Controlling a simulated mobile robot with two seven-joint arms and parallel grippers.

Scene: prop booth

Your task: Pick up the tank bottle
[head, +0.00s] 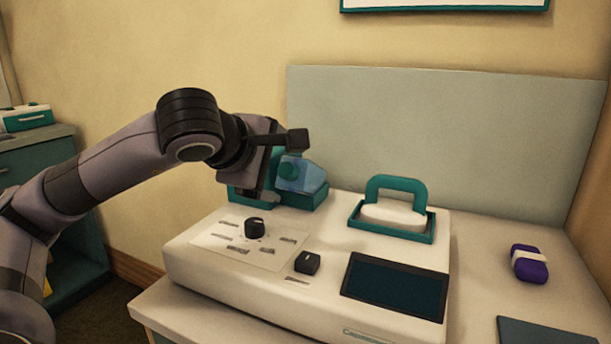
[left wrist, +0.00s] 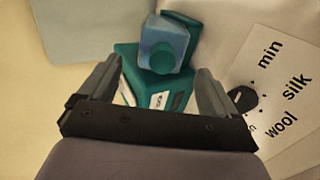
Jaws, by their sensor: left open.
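The tank bottle (head: 297,175) is translucent blue with a teal cap. It lies tilted in a teal holder (head: 313,197) at the back left of the white machine. In the left wrist view the bottle (left wrist: 163,35) is beyond the fingertips, its teal cap facing the camera, with the teal holder (left wrist: 128,58) around and below it. My right gripper is not in view.
The white machine (head: 210,262) has black knobs, a dark screen (head: 395,286) and a teal-handled part (head: 396,205) to the right of the bottle. A purple object with a pale band (head: 529,264) lies at the right. A grey-green panel (head: 440,135) stands behind.

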